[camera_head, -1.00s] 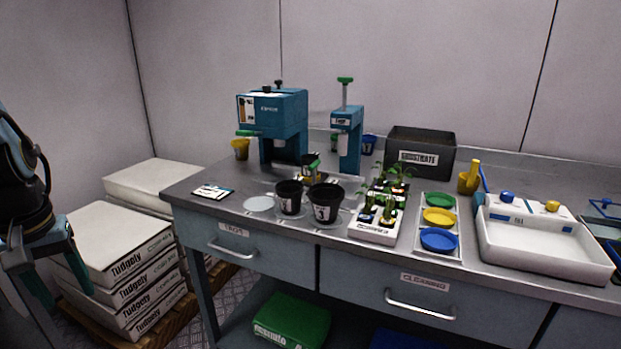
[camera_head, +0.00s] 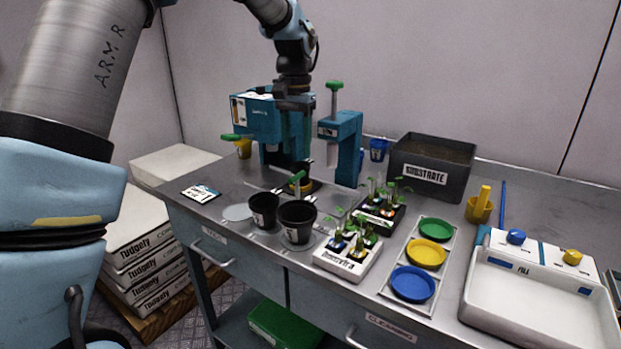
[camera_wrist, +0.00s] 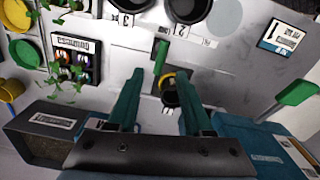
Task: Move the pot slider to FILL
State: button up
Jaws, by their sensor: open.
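A slider with a green handle (camera_head: 297,177) and a small dark pot with a yellow band (camera_head: 306,186) stand on the bench by the blue dispenser (camera_head: 256,118). In the wrist view the green handle (camera_wrist: 162,56) points away from the banded pot (camera_wrist: 168,91). My gripper (camera_head: 297,150) is above this spot, pointing down, and partly blends with the blue machine. In the wrist view its teal fingers (camera_wrist: 157,82) are apart and empty, with the slider's handle and pot showing between and beyond them. I cannot read a FILL mark by the slider.
A blue press (camera_head: 345,140) stands right of the dispenser. Two black pots (camera_head: 264,212) (camera_head: 297,220) stand in front. The dispenser's green lever (camera_head: 231,137) sticks out left. A seedling tray (camera_head: 340,262) and a substrate bin (camera_head: 432,165) are to the right.

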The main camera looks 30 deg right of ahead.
aim_at(297, 180)
notch_tip(297, 180, down, 10)
jog(key=shift+f+p, duration=0.25)
jog(key=shift+p, duration=0.95)
jog(key=shift+c, duration=0.4)
grip_shut()
